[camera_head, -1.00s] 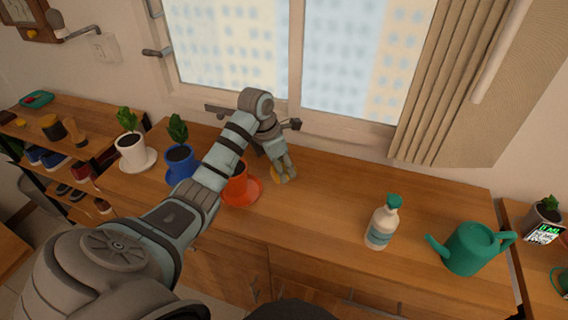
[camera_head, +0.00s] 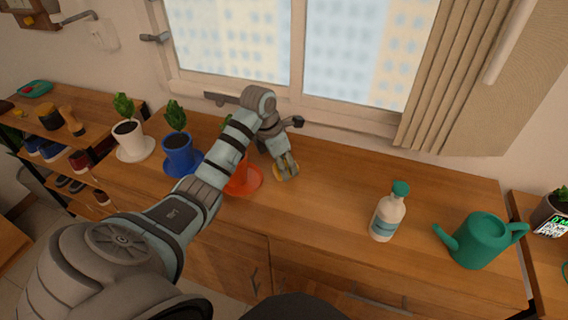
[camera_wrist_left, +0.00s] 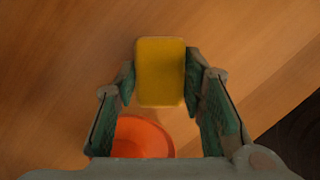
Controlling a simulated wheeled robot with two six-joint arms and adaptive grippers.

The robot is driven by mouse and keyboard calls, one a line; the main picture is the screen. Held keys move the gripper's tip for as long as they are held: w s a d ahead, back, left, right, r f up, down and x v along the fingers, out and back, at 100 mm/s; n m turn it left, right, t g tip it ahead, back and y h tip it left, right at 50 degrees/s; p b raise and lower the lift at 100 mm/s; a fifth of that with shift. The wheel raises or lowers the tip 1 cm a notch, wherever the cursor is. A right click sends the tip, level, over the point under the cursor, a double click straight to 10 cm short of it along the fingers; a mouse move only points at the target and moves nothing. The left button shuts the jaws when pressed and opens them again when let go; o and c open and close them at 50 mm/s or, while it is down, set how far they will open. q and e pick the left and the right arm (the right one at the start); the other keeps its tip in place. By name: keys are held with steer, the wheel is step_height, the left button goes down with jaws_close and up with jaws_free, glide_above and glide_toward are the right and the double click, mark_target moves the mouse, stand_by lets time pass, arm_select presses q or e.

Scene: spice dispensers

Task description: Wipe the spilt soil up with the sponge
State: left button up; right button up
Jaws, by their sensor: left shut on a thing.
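My left gripper (camera_head: 286,172) is shut on a yellow sponge (camera_wrist_left: 160,72). In the left wrist view the sponge sits between the two fingers, with the wooden top beyond it. In the head view only a small yellow part of the sponge (camera_head: 281,166) shows at the fingertips, just right of the orange saucer (camera_head: 247,183). I cannot tell whether the sponge touches the wood. I see no spilt soil clearly in either view. My right gripper is not in view.
A white pot (camera_head: 128,134) and a blue pot (camera_head: 179,151) stand left of my arm, which partly hides the orange pot (camera_head: 236,172). The wood between sponge and bottle is clear.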

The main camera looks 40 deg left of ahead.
arm_select(q)
steer(key=shift+f+b, duration=0.6)
steer(key=shift+f, duration=0.35)
steer(key=shift+s+a, duration=0.2)
steer(key=shift+a, duration=0.45)
steer(key=shift+s+a, duration=0.25)
steer(key=shift+a, duration=0.35)
steer(key=shift+s+a, duration=0.2)
steer(key=shift+a, duration=0.45)
steer(key=shift+w+d+f+p, duration=0.1)
steer(key=shift+w+d+p, duration=0.2)
steer(key=shift+d, duration=0.7)
steer(key=shift+w+d+p, duration=0.15)
steer(key=shift+w+d, duration=0.1)
steer(key=shift+d, duration=0.75)
step_height(320, 180, up, 6)
steer(key=p, duration=0.5)
steer(key=shift+w, duration=0.1)
steer(key=p+v, duration=0.3)
steer(key=shift+w+d, duration=0.1)
steer(key=shift+w, duration=0.25)
